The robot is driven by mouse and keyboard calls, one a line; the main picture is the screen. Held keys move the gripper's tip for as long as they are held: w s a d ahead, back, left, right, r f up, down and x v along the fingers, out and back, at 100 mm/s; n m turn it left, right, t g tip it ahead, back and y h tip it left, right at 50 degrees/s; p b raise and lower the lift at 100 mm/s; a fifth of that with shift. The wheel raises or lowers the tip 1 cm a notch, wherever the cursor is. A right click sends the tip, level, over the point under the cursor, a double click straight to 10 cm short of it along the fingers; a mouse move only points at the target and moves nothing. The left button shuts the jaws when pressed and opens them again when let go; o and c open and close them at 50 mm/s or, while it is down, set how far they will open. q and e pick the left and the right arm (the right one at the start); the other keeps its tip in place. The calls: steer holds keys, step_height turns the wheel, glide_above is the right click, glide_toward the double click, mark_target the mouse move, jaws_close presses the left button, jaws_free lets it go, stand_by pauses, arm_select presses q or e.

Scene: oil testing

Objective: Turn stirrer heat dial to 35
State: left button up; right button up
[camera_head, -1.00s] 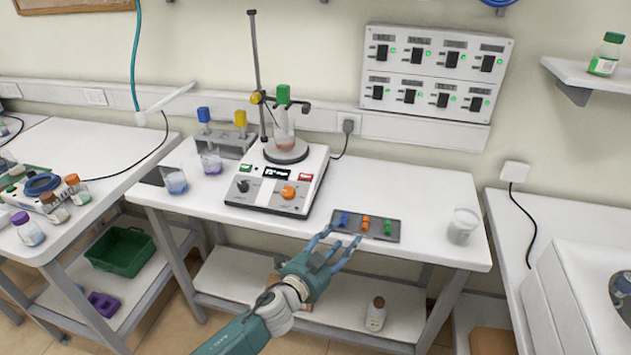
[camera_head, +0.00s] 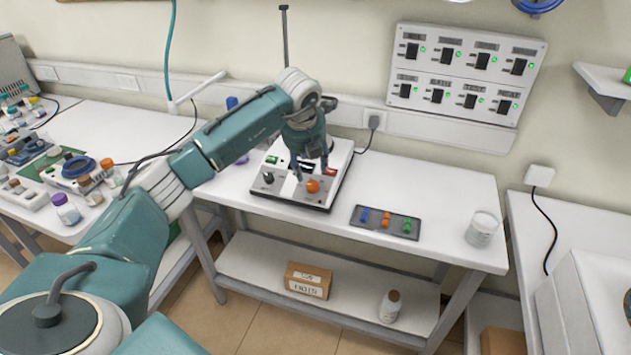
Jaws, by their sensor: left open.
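The stirrer (camera_head: 290,205) is a white box with a dark base on the middle table. On its front face are a black knob (camera_head: 268,178) at left and an orange dial (camera_head: 313,186) at right. I cannot read any setting. My left gripper (camera_head: 311,175) is open and points down over the front face, its fingers near the orange dial. I cannot tell whether they touch it. My left arm hides the stirrer's hot plate and the flask seen there earlier. My right gripper is not in view.
A dark tray (camera_head: 349,217) with blue, orange and green pieces lies right of the stirrer. A clear beaker (camera_head: 482,229) stands near the table's right end. A stand rod (camera_head: 284,40) rises behind my arm. A panel of switches (camera_head: 462,75) hangs on the wall.

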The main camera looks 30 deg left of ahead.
mark_target(313, 185)
arm_select(q)
steer(key=p+x, duration=0.2)
steer(key=x, duration=0.6)
steer(key=shift+w+f+p, duration=0.1)
steer(key=shift+f+p, duration=0.25)
steer(key=shift+p, duration=0.05)
steer(key=shift+x, duration=0.9)
steer(key=shift+d, duration=0.1)
steer(key=c, duration=1.2)
